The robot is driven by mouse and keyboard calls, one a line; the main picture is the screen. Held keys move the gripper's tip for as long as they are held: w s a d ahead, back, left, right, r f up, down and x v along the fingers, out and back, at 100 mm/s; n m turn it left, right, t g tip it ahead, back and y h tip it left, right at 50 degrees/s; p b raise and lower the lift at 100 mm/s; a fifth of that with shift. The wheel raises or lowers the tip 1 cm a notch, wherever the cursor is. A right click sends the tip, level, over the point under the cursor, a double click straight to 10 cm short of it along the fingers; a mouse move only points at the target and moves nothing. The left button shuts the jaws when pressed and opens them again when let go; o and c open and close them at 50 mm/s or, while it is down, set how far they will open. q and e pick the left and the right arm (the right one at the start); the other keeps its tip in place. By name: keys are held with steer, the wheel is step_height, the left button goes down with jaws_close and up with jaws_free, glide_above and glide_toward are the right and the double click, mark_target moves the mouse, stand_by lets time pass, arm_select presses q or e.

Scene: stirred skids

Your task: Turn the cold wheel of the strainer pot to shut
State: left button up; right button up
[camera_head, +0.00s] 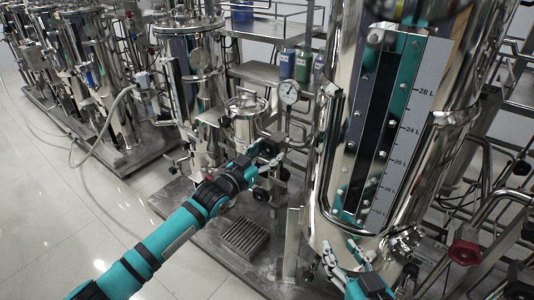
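A small steel pot with a lid (246,118), which may be the strainer pot, stands on the skid left of the large tank. My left gripper (272,153) is just below and right of this pot, among dark fittings. It seems to be at or very near a small dark part there; whether its fingers touch or close on it is too small to tell. No wheel clearly marked as cold can be made out; my gripper may hide it. My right gripper (338,258) is low in front of the large tank, fingers apart, with nothing seen between them.
The large steel tank (335,150) with a litre scale (410,120) fills the right. A dial gauge (289,92) stands behind my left gripper. A dark red wheel (464,252) is at lower right. A floor grate (243,237) lies below. Open floor (60,220) is at left.

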arm_select(q)
steer(key=o, duration=0.4)
steer(key=v, duration=1.2)
steer(key=shift+s+d, duration=0.1)
